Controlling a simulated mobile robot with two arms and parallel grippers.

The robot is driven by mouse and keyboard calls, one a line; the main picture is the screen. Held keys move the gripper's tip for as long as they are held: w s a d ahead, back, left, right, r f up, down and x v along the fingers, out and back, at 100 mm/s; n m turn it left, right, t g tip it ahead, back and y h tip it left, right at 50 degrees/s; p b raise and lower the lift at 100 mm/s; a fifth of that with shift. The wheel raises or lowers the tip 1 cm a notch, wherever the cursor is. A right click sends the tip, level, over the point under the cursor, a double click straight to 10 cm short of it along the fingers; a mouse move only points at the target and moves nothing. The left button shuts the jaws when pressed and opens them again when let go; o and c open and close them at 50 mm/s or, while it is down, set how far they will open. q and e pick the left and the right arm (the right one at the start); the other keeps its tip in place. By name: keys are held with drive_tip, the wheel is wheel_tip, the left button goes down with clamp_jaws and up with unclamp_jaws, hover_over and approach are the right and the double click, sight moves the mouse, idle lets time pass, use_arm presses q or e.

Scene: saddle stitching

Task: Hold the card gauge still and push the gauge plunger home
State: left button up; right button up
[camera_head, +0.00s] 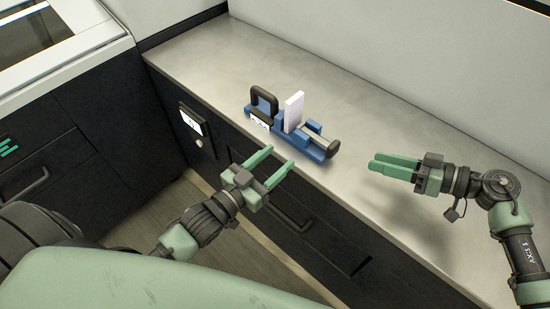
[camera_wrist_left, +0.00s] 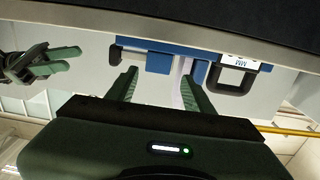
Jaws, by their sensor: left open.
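The card gauge (camera_head: 290,124) is a blue block on the counter near its front edge, with a dark loop handle (camera_head: 264,100) at its left end. A white card (camera_head: 293,110) stands upright in its middle. The plunger (camera_head: 332,149), a bar with a dark end, sticks out at the right end. My left gripper (camera_head: 281,156) is open and empty, in front of the gauge and apart from it. In the left wrist view the gauge's blue body (camera_wrist_left: 158,62) shows beyond the fingers, upside down. My right gripper (camera_head: 373,162) looks open and empty, right of the plunger, not touching it.
The grey counter (camera_head: 215,62) is clear around the gauge, with a wall behind it. Dark drawers with a handle (camera_head: 293,216) lie below its front edge. A small panel (camera_head: 191,120) is on the cabinet front. A white-topped unit (camera_head: 75,55) stands at the left.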

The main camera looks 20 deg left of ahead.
sight(299, 139)
use_arm(q)
drive_tip(key=x, duration=0.7)
drive_tip(key=shift+w+d+r, duration=0.25)
drive_tip(key=shift+w+r, duration=0.1)
